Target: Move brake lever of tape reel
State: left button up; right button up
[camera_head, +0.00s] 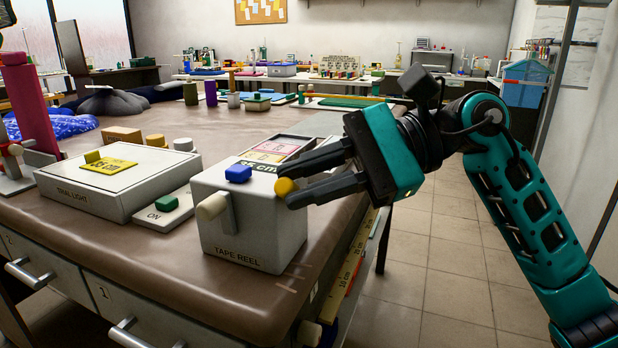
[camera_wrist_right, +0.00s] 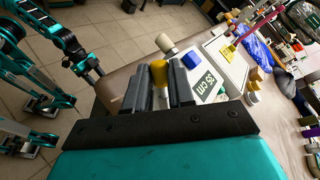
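The tape reel box (camera_head: 253,228) is white, labelled TAPE REEL, and sits near the front corner of the table. It has a cream handle (camera_head: 213,206) on its front, a blue block (camera_head: 238,173) on top and a yellow knob (camera_head: 284,186) at its right side. My right gripper (camera_head: 283,187) has its fingers on either side of the yellow knob, close against it. In the right wrist view the yellow knob (camera_wrist_right: 158,72) fills the gap between the fingertips.
Left of the box are an ON switch panel (camera_head: 165,212) with a green block and a wide white light box (camera_head: 118,190). A tray (camera_head: 309,146) with a pink card lies behind. Tiled floor (camera_head: 440,240) is clear to the right.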

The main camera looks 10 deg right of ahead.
grip_shut()
jog(key=w+m+y+b, duration=0.1)
jog(key=m+y+b, duration=0.1)
jog(key=w+d+m+y+b, duration=0.1)
jog(key=m+y, duration=0.1)
jog(key=m, duration=0.1)
jog(key=w+d+m+y+b, duration=0.1)
jog(key=m+b, duration=0.1)
jog(key=m, duration=0.1)
jog(key=shift+d+r+y+b, duration=0.1)
jog(key=shift+r+y+b, duration=0.05)
jog(key=shift+y+b, duration=0.2)
dwell(0.4)
dwell(0.4)
jog(key=o, duration=0.5)
grip_release()
